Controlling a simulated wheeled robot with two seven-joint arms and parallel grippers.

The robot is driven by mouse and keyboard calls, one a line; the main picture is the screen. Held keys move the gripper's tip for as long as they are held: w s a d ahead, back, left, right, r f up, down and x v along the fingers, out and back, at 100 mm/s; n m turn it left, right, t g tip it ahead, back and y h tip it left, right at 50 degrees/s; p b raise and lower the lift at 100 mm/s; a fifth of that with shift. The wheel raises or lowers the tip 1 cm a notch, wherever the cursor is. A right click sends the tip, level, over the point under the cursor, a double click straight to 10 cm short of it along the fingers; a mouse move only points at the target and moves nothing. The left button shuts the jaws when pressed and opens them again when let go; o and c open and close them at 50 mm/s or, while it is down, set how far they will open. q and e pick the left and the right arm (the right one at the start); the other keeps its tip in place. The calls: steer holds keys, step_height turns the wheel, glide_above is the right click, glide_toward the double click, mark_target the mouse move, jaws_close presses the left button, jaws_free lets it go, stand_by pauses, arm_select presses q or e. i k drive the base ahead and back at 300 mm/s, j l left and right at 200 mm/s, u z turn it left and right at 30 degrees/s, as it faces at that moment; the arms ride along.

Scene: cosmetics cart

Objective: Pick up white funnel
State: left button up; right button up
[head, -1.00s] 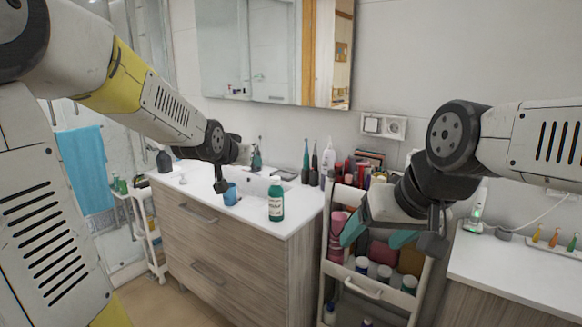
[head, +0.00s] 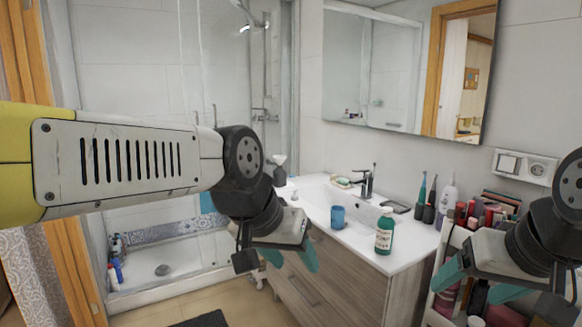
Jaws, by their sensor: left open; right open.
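A small white, funnel-like shape (head: 279,161) shows above a dark bottle (head: 280,177) at the far left end of the sink counter. It is too small to tell whether it rests in the bottle. My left gripper (head: 290,258) is open and empty, its teal fingers pointing down in front of the cabinet. It is nearer to me and lower in the picture than the white shape. My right gripper (head: 478,286) is open at the lower right, in front of the cart. My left arm hides part of the counter's left end.
A cart (head: 440,318) with cosmetics (head: 478,213) stands at the right. A shower (head: 165,270) is at the left.

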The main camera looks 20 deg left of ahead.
mark_target(279, 159)
steer(key=u, duration=0.7)
steer(key=i+j+u, duration=0.1)
steer(key=i, duration=1.25)
steer(key=i+j+u, duration=0.1)
steer(key=i, duration=1.25)
steer(key=j, duration=0.1)
